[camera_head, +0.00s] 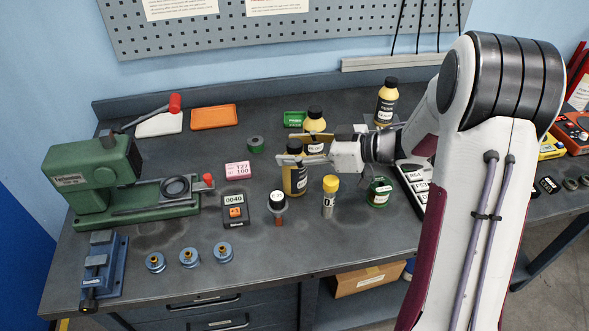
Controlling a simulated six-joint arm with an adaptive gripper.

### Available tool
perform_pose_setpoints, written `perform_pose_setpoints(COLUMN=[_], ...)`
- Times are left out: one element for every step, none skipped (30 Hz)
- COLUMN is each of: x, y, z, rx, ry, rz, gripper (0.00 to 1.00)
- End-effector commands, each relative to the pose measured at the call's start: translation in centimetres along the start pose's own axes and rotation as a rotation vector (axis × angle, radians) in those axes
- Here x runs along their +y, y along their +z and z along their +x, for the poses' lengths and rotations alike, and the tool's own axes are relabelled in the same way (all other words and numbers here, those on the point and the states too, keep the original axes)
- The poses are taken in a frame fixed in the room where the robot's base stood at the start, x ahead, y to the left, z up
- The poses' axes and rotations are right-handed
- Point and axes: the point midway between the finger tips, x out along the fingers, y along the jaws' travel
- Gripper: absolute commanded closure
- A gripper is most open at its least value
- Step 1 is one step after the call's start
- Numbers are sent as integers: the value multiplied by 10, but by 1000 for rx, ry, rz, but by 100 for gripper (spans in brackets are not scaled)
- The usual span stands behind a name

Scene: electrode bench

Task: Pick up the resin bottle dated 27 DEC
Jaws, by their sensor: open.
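Three amber bottles with black caps and labels stand on the bench. The near bottle (295,181) is at the middle, a second bottle (315,121) is just behind it, and a third bottle (386,105) stands farther right at the back. The dates on their labels are too small to read, so I cannot tell which is 27 DEC. My gripper (288,148) is open, reaching in from the right. Its two fingers lie in the picture on either side of the near bottle's cap and upper part. I cannot tell whether they touch it. My fingers partly cover both the near and second bottles.
A yellow-capped container (329,197), a white-topped tool (278,207) and a green jar (379,192) stand in front. A pink block (238,170) and black scale (235,210) are left. A green press (95,175) fills the far left. The front centre is bare.

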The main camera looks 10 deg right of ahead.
Motion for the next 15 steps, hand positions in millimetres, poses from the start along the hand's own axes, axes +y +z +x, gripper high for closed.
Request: perform_pose_setpoints(x=[0, 0, 0, 0, 0, 0, 0, 0, 0, 0, 0, 0, 0, 0, 0], y=[0, 0, 0, 0, 0, 0, 0, 0, 0, 0, 0, 0, 0, 0, 0], z=[1, 1, 1, 1, 1, 1, 1, 1, 1, 1, 1, 1, 1, 1, 1], rx=[0, 0, 0, 0, 0, 0, 0, 0, 0, 0, 0, 0, 0, 0, 0], ry=[0, 1, 1, 1, 1, 1, 1, 1, 1, 1, 1, 1, 1, 1, 1], rz=[0, 0, 0, 0, 0, 0, 0, 0, 0, 0, 0, 0, 0, 0, 0], gripper=[53, 53, 53, 53, 53, 53, 53, 53, 53, 53, 53, 53, 53, 53, 53])
